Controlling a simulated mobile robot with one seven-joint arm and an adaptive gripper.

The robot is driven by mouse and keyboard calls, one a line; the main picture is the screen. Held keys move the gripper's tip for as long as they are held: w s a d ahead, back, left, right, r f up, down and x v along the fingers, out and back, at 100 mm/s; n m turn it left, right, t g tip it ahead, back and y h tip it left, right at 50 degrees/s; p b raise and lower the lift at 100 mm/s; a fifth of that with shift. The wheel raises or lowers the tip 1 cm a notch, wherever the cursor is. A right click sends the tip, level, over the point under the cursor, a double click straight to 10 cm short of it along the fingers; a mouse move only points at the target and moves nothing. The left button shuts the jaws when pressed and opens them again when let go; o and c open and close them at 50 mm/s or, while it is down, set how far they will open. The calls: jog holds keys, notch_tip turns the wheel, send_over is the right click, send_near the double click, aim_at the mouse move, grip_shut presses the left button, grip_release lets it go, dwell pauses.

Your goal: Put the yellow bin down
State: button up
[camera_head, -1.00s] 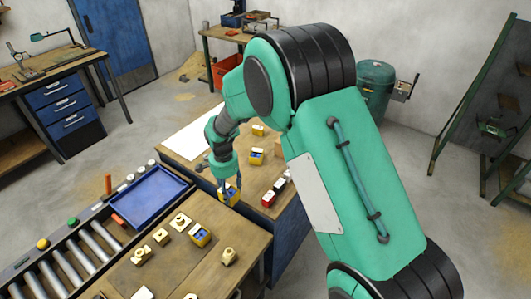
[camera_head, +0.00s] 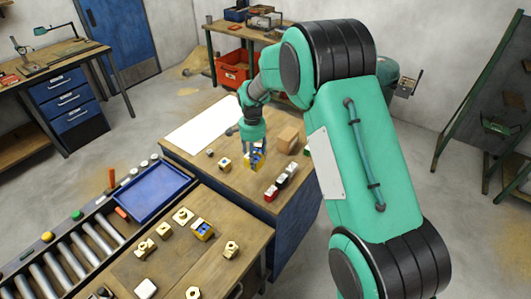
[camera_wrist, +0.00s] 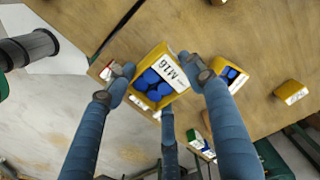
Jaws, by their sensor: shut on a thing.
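A yellow bin (camera_wrist: 180,77) with blue pieces inside and a white M16 label is between the fingers of my gripper (camera_wrist: 160,80) in the wrist view. My gripper is shut on it. In the head view my gripper (camera_head: 254,152) is over the wooden top of the blue cabinet bench (camera_head: 240,185), with the yellow bin (camera_head: 258,163) low between its fingers. I cannot tell whether the bin touches the top. A second yellow bin (camera_wrist: 230,73) with blue contents stands close to the right finger in the wrist view.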

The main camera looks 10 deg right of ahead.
jog(key=shift+f+b, duration=0.3)
jog(key=shift+f, duration=2.8)
jog(key=shift+f, duration=1.85)
jog(key=shift+f, duration=0.15)
jog(key=o, duration=1.2)
notch_tip(320, 180, up, 12)
jog(key=shift+r+p, duration=0.15)
jog(key=shift+p, duration=0.3)
